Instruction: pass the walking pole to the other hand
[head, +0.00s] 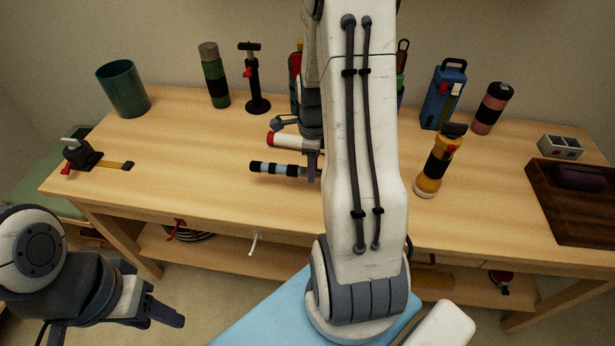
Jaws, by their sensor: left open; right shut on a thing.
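The walking pole appears to be the short black and light-blue banded bar (278,168) over the middle of the table. Its left end sticks out freely; its right part is hidden behind my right arm. My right gripper (313,166), mostly covered by that arm, is shut on it, and the bar looks held just above the wood, with a shadow below. My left gripper (160,308) is open and empty at the lower left, in front of the table and well apart from the bar.
On the table (220,145) are a red-and-white cylinder (285,140), green cup (124,88), bottle (214,76), black pump-like stand (254,80), yellow flashlight (438,165), blue case (443,98), pink-black bottle (491,108) and dark wooden tray (570,222). A black clamp-like tool (80,154) lies left.

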